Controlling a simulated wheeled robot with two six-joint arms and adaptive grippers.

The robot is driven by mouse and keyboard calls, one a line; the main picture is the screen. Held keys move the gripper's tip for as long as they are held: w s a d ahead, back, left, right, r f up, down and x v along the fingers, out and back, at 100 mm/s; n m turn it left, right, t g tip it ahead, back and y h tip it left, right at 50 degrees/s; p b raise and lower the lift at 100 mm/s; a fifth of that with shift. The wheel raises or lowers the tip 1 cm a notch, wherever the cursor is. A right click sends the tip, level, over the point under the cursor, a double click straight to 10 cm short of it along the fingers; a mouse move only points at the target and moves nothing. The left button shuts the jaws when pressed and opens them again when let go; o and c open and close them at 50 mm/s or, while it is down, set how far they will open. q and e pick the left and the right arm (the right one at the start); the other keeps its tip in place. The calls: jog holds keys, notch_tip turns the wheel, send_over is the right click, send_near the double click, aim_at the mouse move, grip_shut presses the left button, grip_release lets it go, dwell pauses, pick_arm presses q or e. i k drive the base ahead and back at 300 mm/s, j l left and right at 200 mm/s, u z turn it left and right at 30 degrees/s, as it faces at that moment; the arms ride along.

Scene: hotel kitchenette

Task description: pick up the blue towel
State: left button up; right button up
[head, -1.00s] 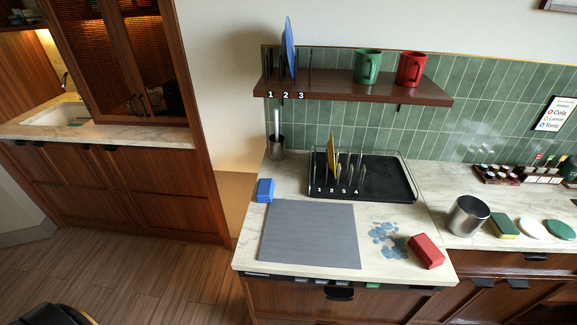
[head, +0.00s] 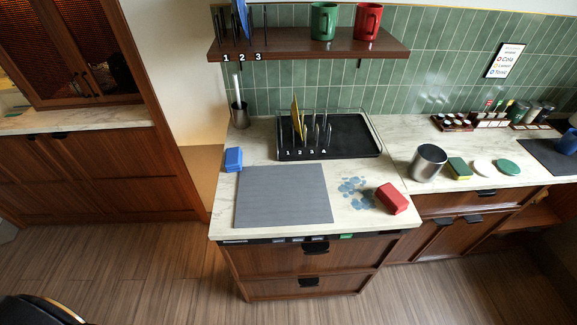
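A small blue folded block (head: 233,159), which looks like the blue towel, lies on the counter (head: 356,217) at its left edge, just left of the grey mat (head: 283,195). A similar red folded block (head: 392,198) lies at the counter's right front, beside a bluish wet-looking patch (head: 356,192). No gripper shows in the head view. A dark rounded shape at the bottom left corner is probably part of my own body.
A black dish rack (head: 345,142) holding a yellow plate (head: 297,119) stands behind the mat. A metal cup (head: 429,162) stands to the right. A shelf (head: 310,45) with a green mug (head: 324,21) and red mug (head: 368,21) hangs above. Open floor (head: 130,265) lies front left.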

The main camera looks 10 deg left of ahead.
aim_at(233, 157)
jog(key=i+j+z, duration=0.1)
jog(key=j+z, duration=0.25)
jog(key=j, duration=0.35)
jog(key=j+z, duration=0.35)
jog(key=j, duration=0.35)
jog(key=j+z, duration=0.4)
jog(key=j, duration=0.3)
jog(key=k, duration=0.05)
